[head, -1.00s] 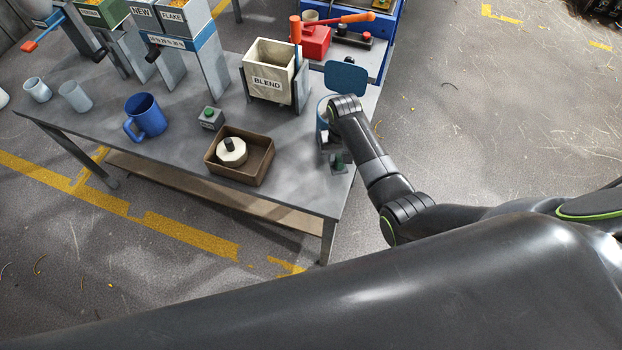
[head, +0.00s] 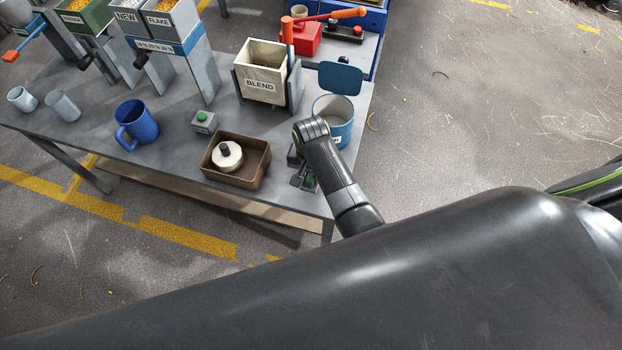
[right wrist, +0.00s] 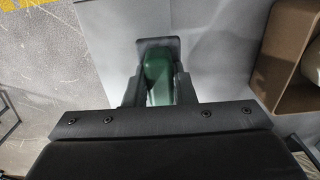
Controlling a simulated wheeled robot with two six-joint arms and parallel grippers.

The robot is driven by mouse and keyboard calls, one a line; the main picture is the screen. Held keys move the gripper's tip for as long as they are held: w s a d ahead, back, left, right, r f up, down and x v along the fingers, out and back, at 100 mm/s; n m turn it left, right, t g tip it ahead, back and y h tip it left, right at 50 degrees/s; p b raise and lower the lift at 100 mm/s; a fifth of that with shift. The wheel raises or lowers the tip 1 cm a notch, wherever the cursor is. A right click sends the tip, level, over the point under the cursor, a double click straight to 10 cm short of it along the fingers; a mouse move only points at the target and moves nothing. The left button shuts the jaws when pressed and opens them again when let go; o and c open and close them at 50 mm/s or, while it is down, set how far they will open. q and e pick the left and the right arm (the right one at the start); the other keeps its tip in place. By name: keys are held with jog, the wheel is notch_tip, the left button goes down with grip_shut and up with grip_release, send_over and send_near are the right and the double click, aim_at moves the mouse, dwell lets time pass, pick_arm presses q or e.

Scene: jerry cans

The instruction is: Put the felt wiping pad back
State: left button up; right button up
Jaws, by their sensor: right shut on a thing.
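The wiping pad shows in the right wrist view as a green grip (right wrist: 158,75) with a dark grey flat piece (right wrist: 158,42) at its far end. My right gripper (right wrist: 159,90) is shut on the green part. In the head view my right gripper (head: 303,172) is at the table's near right end, just right of the brown tray, pointing down. A little green of the pad (head: 310,182) shows there; my wrist hides part of it. I cannot tell whether the pad touches the table. My left gripper is not in view.
The brown tray (head: 208,168) holds a white round piece with a dark knob (head: 227,156). A blue tin (head: 340,128) with its lid (head: 340,77) up stands behind my wrist. The BLEND bin (head: 262,86), a green-button box (head: 203,122) and a blue mug (head: 137,124) stand farther off.

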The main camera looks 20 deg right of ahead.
aim_at(311, 181)
jog(key=shift+f, duration=1.75)
jog(key=shift+f, duration=0.15)
jog(key=o, duration=0.9)
notch_tip(311, 181, up, 12)
jog(key=shift+r, duration=0.15)
